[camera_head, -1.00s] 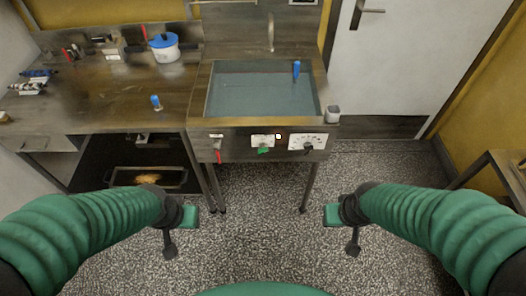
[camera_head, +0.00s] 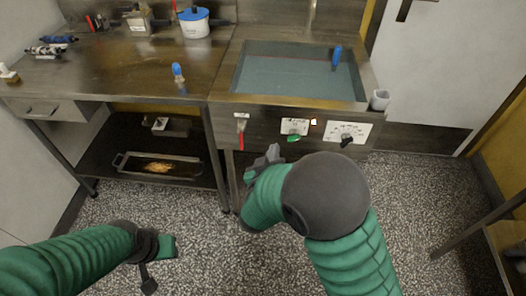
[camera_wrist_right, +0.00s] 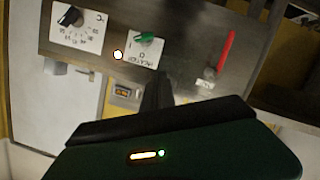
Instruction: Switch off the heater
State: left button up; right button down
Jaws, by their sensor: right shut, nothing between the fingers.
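The heated basin (camera_head: 292,102) has a front panel with a black temperature dial (camera_head: 347,141), a green switch (camera_head: 293,138), a small glowing light (camera_head: 313,122) and a red lever (camera_head: 241,128). The wrist view shows the panel upside down, with the black dial (camera_wrist_right: 70,16), green switch (camera_wrist_right: 146,38), lit light (camera_wrist_right: 118,55) and red lever (camera_wrist_right: 226,50). My right gripper (camera_head: 272,153) is shut and empty, below and left of the green switch; its dark fingers (camera_wrist_right: 157,88) appear apart from the panel. My left gripper (camera_head: 158,262) is low at left; its jaws are unclear.
A steel counter (camera_head: 120,75) left of the basin holds a blue-lidded pot (camera_head: 194,23) and a blue-topped item (camera_head: 178,72). A tray (camera_head: 125,162) sits on the shelf below. A grey cup (camera_head: 380,99) is at the basin's right corner. Open floor lies in front.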

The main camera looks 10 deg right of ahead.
aim_at(294, 136)
jog(key=w+d+f+b, duration=0.1)
jog(key=w+d, duration=0.1)
jog(key=w, duration=0.1)
jog(key=w+d+f+b, duration=0.1)
jog(key=w+f, duration=0.1)
jog(key=w+d+f+b, duration=0.1)
jog(key=w+d, duration=0.1)
jog(key=w, duration=0.1)
jog(key=shift+w+d+f, duration=0.35)
jog(key=shift+s+d+f+b, duration=0.1)
jog(key=shift+d+f+b, duration=0.15)
jog(key=shift+f, duration=0.2)
jog(key=shift+r+p, duration=0.1)
jog(key=shift+p, duration=0.2)
jog(key=shift+n+h, duration=0.3)
jog(key=shift+h, duration=0.1)
